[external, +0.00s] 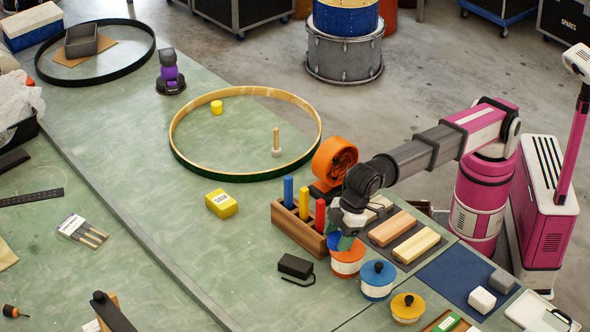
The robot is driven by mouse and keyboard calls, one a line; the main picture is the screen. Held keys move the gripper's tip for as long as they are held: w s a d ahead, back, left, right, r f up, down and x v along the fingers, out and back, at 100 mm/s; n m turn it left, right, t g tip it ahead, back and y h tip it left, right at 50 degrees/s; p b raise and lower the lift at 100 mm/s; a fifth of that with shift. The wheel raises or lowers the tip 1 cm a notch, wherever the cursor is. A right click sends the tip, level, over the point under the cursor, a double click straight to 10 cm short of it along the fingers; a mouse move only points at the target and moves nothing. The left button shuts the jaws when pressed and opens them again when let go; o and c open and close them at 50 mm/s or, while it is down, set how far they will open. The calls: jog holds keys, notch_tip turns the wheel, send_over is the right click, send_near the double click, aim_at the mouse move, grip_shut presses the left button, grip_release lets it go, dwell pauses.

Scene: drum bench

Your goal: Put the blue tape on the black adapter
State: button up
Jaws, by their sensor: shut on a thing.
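My gripper (346,238) points down above the orange-and-white pot, to the right of the wooden block rack. It is shut on a small blue thing (334,241) that looks like the blue tape; the fingers hide most of it, so its shape is unclear. The black adapter (295,265) lies flat on the green bench, left of my gripper and in front of the rack, with a thin black cord curling off its right side. Nothing shows on top of the adapter.
The wooden rack (298,228) holds blue, yellow and red pegs. The orange pot (347,262), blue pot (377,281) and yellow pot (407,308) stand close by. A yellow box (221,203) lies farther left. The bench left of the adapter is clear.

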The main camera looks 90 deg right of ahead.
send_over(292, 267)
jog(key=s, duration=0.1)
jog(key=f, duration=0.6)
jog(key=shift+s+d+f, duration=0.15)
jog(key=shift+d+f, duration=0.05)
jog(key=shift+f, duration=2.15)
jog(key=o, duration=0.9)
jog(key=shift+f, duration=0.15)
jog(key=v, duration=1.2)
jog(key=shift+d, duration=0.1)
